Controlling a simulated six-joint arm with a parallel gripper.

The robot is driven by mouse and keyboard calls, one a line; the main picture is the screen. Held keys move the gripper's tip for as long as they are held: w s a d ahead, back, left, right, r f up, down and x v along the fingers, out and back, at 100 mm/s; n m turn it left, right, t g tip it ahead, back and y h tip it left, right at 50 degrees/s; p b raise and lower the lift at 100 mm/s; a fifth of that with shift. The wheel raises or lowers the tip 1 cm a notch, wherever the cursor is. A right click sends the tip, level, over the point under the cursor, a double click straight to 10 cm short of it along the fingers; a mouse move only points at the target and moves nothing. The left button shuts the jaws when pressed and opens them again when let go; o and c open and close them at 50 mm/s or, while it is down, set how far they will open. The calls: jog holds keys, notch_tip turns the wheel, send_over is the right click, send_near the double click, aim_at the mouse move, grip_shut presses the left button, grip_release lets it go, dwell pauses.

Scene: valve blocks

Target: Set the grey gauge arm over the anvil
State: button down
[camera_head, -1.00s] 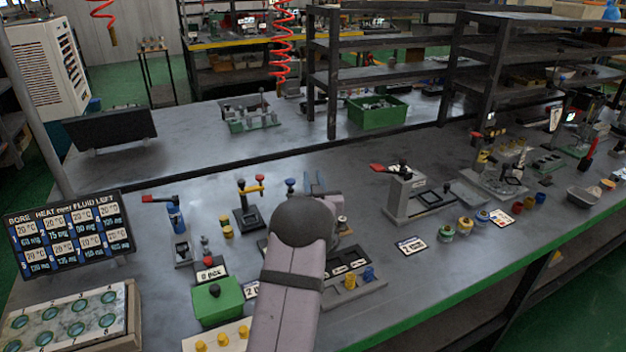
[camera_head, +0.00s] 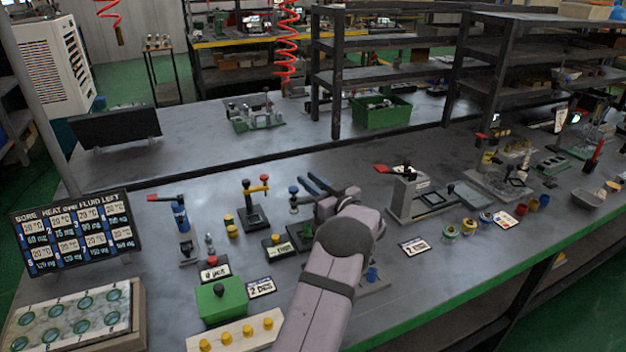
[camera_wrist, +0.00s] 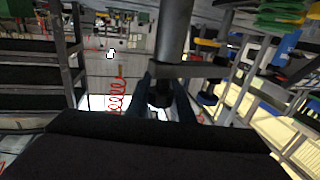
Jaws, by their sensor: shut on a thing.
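My gripper's blue fingers (camera_head: 316,185) show in the head view above the middle of the bench, beside a fixture with a blue knob. In the wrist view my gripper (camera_wrist: 165,96) is shut on a dark knob-like end of the grey gauge arm (camera_wrist: 197,70). This arm is a short grey bar crossing in front of a thick grey post (camera_wrist: 175,28). I cannot tell whether the bar is fixed to the post. In the head view my own arm hides most of the station, and I cannot make out the anvil.
A blue-knobbed fixture (camera_head: 294,204) and a yellow-handled press (camera_head: 254,205) stand left of my gripper. A grey fixture with a red lever (camera_head: 408,192) stands to the right. A green box (camera_head: 221,301) is in front left.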

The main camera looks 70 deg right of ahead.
jog(key=shift+w+a+f+n+t+y+b, duration=0.1)
jog(key=shift+a+n+t+y+b, duration=0.1)
jog(key=shift+n+t+y+b, duration=0.45)
jog(key=shift+w+a+n+t+y+b, duration=0.1)
jog(key=shift+a+n+t+y, duration=0.2)
jog(key=shift+n+y, duration=0.75)
jog(key=shift+a+n+t+y+b, duration=0.15)
jog(key=shift+n+t+y+b, duration=0.3)
jog(key=shift+y, duration=0.75)
jog(key=c, duration=1.6)
grip_release()
jog(key=shift+o, duration=0.2)
jog(key=b+v, duration=0.1)
jog(key=v, duration=0.6)
jog(key=shift+r, duration=0.25)
jog(key=shift+s, duration=0.15)
